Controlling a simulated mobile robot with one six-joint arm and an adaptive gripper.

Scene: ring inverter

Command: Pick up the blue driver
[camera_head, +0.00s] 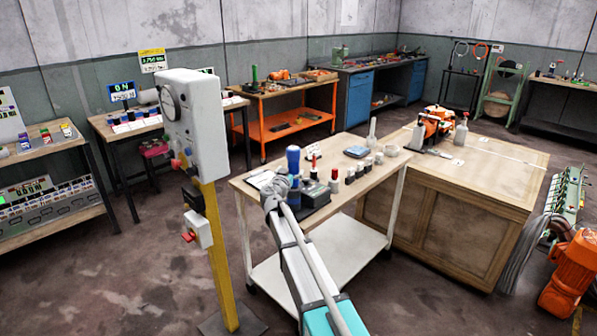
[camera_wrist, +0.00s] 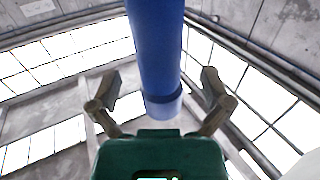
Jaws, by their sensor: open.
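The blue driver (camera_head: 293,158) stands upright at the left end of the wheeled cart's wooden top (camera_head: 345,150). My gripper (camera_head: 277,187) is at that end of the cart, close to the driver and partly in front of its lower part. In the wrist view the driver's thick blue shaft (camera_wrist: 156,45) comes down from the top edge and ends in a paler blue rim. My gripper's fingers (camera_wrist: 161,82) are spread on either side of it, with gaps on both sides. Whether the shaft lies fully between the fingertips in depth is hard to tell.
A dark box (camera_head: 314,194) stands just right of my gripper, with several small pots (camera_head: 350,175) beyond. A yellow post (camera_head: 222,262) with grey control boxes rises at the left. A large wooden crate (camera_head: 450,205) stands right of the cart.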

